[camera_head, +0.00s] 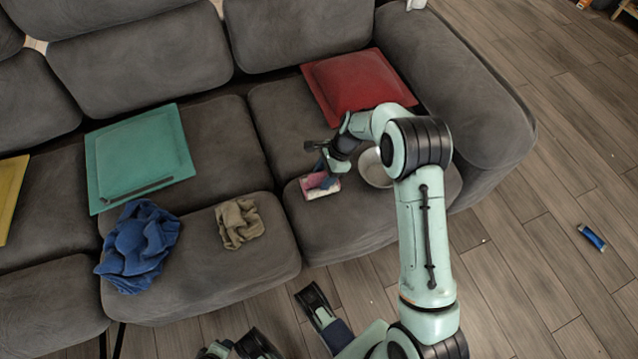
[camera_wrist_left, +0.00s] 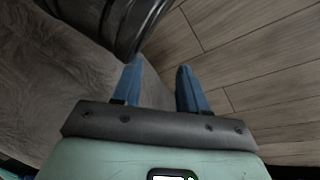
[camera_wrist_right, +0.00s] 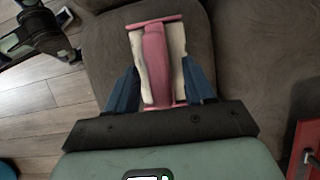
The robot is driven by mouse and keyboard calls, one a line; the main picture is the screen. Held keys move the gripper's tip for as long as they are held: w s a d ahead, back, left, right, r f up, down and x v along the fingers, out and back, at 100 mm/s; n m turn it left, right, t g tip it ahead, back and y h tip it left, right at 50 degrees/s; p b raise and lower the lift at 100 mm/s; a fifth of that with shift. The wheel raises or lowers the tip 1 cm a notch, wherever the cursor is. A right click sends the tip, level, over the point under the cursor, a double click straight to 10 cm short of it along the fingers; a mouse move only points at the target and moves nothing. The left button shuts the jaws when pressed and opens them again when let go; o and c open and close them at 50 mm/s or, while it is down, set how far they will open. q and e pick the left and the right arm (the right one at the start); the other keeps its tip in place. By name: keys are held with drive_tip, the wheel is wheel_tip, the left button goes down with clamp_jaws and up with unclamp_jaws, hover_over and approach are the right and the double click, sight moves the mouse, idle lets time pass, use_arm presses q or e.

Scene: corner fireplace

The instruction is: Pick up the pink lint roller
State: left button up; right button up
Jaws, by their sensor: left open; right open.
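The pink lint roller (camera_head: 321,186) lies on the right seat cushion of the grey sofa, partly covered by my right gripper in the head view. In the right wrist view the roller (camera_wrist_right: 155,62) has a pink middle, pink end edges and whitish sides. My right gripper (camera_wrist_right: 160,72) is open, with one blue finger on each side of the roller's near part; I cannot tell whether they touch it. My left gripper (camera_wrist_left: 159,72) is open and empty, low by the sofa's front edge above the floor.
A pale round bowl (camera_head: 374,167) stands close right of the roller, partly behind my right arm. A red cushion (camera_head: 355,84) lies behind. Left are a green cushion (camera_head: 138,155), a blue cloth (camera_head: 138,245) and a tan cloth (camera_head: 239,222). A blue object (camera_head: 592,238) lies on the floor.

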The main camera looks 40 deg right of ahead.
drive_tip(key=shift+a+f, duration=0.15)
drive_tip(key=shift+f, duration=0.2)
drive_tip(key=shift+r, duration=0.1)
clamp_jaws()
use_arm(q)
drive_tip(key=shift+s+f, duration=0.15)
drive_tip(key=shift+s, duration=0.05)
use_arm(e)
drive_tip(key=shift+w+r, duration=0.1)
wheel_tip(320, 180, up, 6)
drive_tip(key=shift+r+p, duration=0.25)
drive_tip(key=shift+p, duration=0.85)
use_arm(q)
drive_tip(key=s+d+r+g+h+p, duration=0.1)
drive_tip(key=s+d+r+p, duration=0.2)
drive_tip(key=r, duration=0.4)
drive_tip(key=shift+s+d+r+m+g+p, duration=0.15)
drive_tip(key=shift+s+d+m+g+p, duration=0.25)
drive_tip(key=shift+s, duration=0.4)
use_arm(e)
wheel_tip(320, 180, up, 13)
drive_tip(key=shift+r, duration=0.15)
